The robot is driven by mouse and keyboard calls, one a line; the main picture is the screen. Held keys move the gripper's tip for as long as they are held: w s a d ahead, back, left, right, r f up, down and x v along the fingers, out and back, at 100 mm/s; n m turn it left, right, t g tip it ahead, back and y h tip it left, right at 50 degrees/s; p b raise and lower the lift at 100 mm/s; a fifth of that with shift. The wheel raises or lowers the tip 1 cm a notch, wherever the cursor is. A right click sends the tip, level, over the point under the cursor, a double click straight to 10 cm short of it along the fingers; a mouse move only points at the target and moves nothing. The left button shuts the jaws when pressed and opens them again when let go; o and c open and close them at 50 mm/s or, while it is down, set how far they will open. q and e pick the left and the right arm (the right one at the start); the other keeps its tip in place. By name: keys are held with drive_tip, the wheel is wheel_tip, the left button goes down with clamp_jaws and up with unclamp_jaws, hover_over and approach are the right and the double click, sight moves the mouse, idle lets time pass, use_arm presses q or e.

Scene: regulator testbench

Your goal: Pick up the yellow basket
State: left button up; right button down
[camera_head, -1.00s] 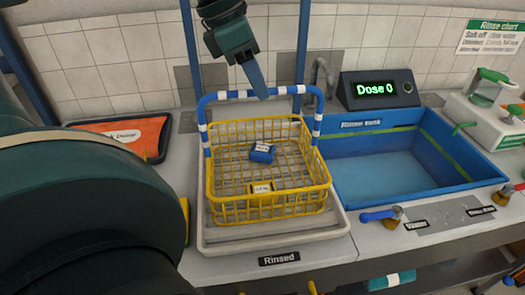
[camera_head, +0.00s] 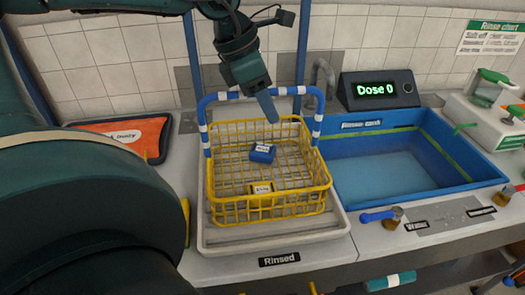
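The yellow basket (camera_head: 238,213) is a wire basket with a raised handle (camera_head: 226,97) banded in blue and white. It sits on a pale tray (camera_head: 222,243) above the "Rinsed" label, and a small blue block (camera_head: 262,153) lies inside. My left gripper (camera_head: 270,115) comes down from above and overlaps the middle of the handle in the picture. Its fingers show edge-on as one blue-grey shape, so I cannot tell whether they are open or touch the handle. My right gripper is not in view.
A blue rinse tank (camera_head: 380,177) is right of the tray, with a "Dose 0" display (camera_head: 378,90) and a tap (camera_head: 322,75) behind. An orange pouch (camera_head: 128,132) lies left. Small handled tools (camera_head: 380,215) rest at the right front.

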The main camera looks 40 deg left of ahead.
use_arm(q)
drive_tip(key=shift+f+b, duration=0.2)
drive_tip(key=shift+b, duration=0.1)
idle(0.4)
clamp_jaws()
idle(1.1)
drive_tip(key=shift+w+r, duration=0.1)
drive_tip(key=shift+r, duration=0.05)
